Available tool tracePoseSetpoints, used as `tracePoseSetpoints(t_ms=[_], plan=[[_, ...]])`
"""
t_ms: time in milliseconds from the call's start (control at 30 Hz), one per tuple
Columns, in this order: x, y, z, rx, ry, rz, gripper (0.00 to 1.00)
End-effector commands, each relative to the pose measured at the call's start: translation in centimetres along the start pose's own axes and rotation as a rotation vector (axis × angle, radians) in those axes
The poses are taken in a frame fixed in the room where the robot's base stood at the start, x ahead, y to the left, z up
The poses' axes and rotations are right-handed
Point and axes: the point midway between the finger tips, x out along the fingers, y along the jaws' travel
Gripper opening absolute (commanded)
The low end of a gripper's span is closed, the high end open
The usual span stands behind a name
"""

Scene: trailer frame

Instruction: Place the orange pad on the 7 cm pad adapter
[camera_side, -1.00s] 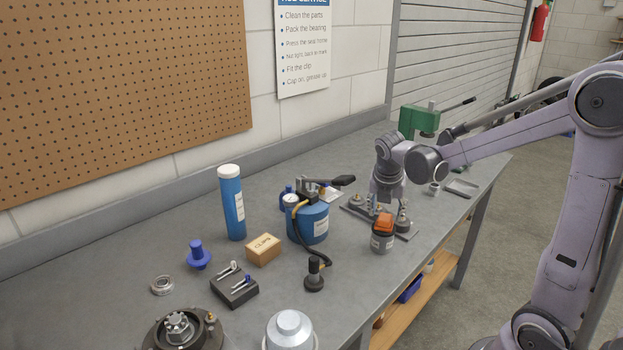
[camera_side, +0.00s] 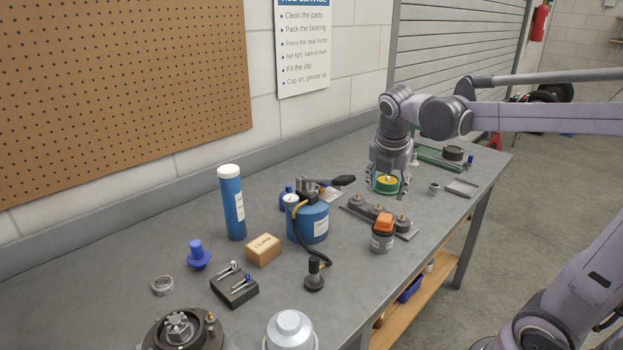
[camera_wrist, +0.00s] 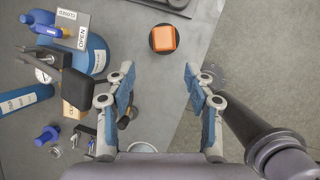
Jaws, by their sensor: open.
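The orange pad (camera_side: 384,222) is a small orange block. It sits on top of a dark cylinder (camera_side: 382,243) with a pale label, too small to read, so I cannot tell whether this is the 7 cm adapter. In the wrist view the orange pad (camera_wrist: 164,38) lies over a dark round top, ahead of the fingers. My gripper (camera_side: 387,190) is open, pointing down, above and behind the pad in the side view. The gap between the fingertips (camera_wrist: 158,78) is empty in the wrist view.
A dark rail with several posts (camera_side: 357,205) stands beside the cylinder. A blue grease bucket (camera_side: 308,225) with a hose, a blue tube (camera_side: 233,210) and a clips box (camera_side: 263,248) stand to the left. A shallow tray (camera_side: 462,187) lies at the right edge.

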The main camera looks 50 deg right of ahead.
Motion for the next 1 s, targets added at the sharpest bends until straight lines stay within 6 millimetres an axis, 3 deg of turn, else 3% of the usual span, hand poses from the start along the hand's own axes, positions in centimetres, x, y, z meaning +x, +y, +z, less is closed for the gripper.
tracePoseSetpoints(t_ms=[367, 700, 1000], plan=[[-1.0, -1.0, -7.3, 0.793, 0.156, 0.184, 0.54], [-1.1, -2.3, -13.3, 1.528, 0.440, 0.218, 0.54], [-0.9, -2.9, -15.9, 1.867, 0.602, 0.165, 0.54]])
